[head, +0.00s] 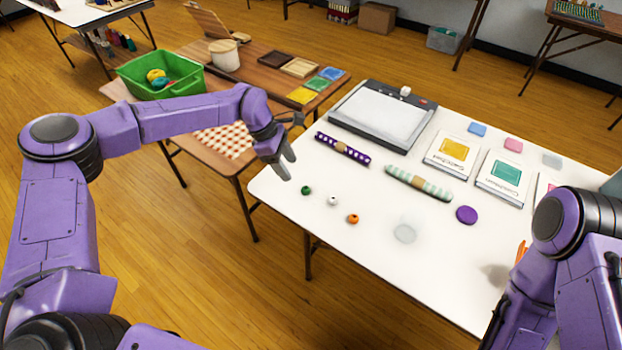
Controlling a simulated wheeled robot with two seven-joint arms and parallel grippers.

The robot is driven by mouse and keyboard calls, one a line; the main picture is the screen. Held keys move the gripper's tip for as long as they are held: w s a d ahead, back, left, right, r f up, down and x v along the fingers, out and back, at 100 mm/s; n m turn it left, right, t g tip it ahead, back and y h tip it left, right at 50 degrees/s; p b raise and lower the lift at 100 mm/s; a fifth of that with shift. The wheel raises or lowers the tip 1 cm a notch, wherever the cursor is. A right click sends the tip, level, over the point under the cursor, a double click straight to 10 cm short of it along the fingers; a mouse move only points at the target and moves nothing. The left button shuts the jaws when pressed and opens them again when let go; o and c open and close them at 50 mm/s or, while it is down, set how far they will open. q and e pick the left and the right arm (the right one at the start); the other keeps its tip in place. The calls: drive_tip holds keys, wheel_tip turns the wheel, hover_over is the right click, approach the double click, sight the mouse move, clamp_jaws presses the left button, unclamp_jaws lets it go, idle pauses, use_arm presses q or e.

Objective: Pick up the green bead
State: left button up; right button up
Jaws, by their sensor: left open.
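The green bead (306,190) lies on the white table (275,189) near its left corner. A white bead (333,200) and an orange bead (352,218) lie in a row to its right. My left gripper (292,149) is open and empty, up and to the left of the green bead, apart from it, with its fingers near the table's left edge. My right arm comes in at the lower right; its gripper cannot be made out.
A purple dotted roll (343,149), a green striped roll (418,184), a purple disc (466,215) and a clear round item (405,233) lie on the table. A green bin (161,77) sits on the wooden table at left.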

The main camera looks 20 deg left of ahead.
sight(305, 188)
use_arm(q)
drive_tip(key=p+x, duration=0.1)
drive_tip(key=x, duration=0.2)
drive_tip(key=p+x, duration=0.1)
drive_tip(key=x, duration=0.2)
drive_tip(key=p+x, duration=0.1)
drive_tip(key=x, duration=0.2)
drive_tip(key=shift+w+d, duration=0.2)
drive_tip(key=shift+d, duration=0.2)
drive_tip(key=shift+f, duration=0.25)
clamp_jaws()
